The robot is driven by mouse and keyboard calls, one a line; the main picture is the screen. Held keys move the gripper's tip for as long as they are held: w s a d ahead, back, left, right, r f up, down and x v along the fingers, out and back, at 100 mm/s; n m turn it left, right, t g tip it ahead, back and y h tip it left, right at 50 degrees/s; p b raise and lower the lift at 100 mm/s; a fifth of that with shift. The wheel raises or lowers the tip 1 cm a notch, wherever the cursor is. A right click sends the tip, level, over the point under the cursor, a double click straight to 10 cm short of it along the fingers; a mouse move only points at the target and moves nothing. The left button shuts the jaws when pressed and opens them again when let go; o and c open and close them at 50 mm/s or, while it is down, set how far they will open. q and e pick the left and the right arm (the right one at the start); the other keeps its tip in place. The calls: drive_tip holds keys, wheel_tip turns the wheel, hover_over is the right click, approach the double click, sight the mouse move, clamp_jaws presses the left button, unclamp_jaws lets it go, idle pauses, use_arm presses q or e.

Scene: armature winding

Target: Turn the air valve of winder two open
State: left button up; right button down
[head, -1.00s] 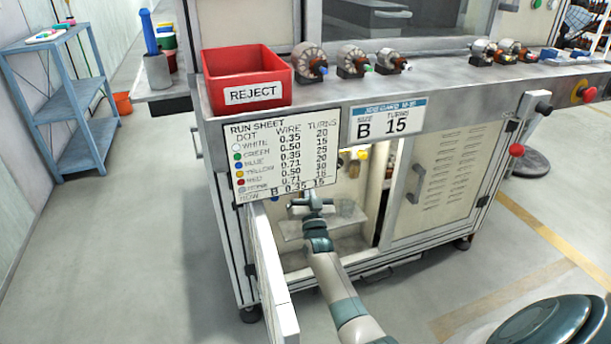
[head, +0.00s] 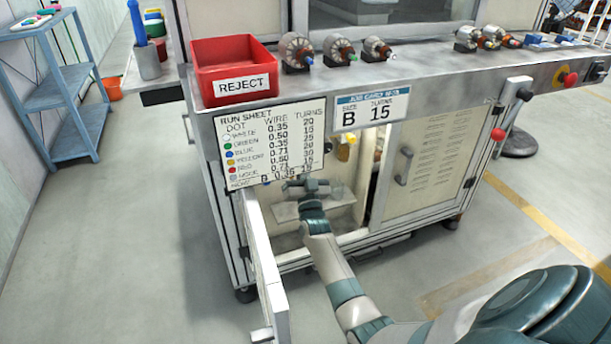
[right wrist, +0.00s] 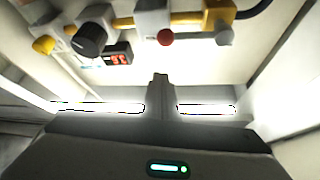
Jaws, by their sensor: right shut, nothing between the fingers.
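My right gripper (head: 312,186) reaches into the open lower cabinet (head: 345,205) of the winding machine, below the run sheet. In the right wrist view its fingers (right wrist: 159,82) are together with nothing between them. The fingers are apart from these fittings. I cannot tell which is the air valve. My left gripper is out of view.
The cabinet's left door (head: 265,268) stands open towards me, left of my arm. The run sheet (head: 271,145) hangs over the opening's top left. The right door (head: 432,160) is closed. A red reject bin (head: 232,68) and several armatures stand on the bench above.

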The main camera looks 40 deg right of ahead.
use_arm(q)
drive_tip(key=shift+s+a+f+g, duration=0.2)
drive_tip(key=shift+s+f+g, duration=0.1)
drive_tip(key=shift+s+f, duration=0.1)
use_arm(e)
drive_tip(key=v, duration=0.8)
drive_tip(key=shift+d+f, duration=0.1)
drive_tip(key=shift+d, duration=0.05)
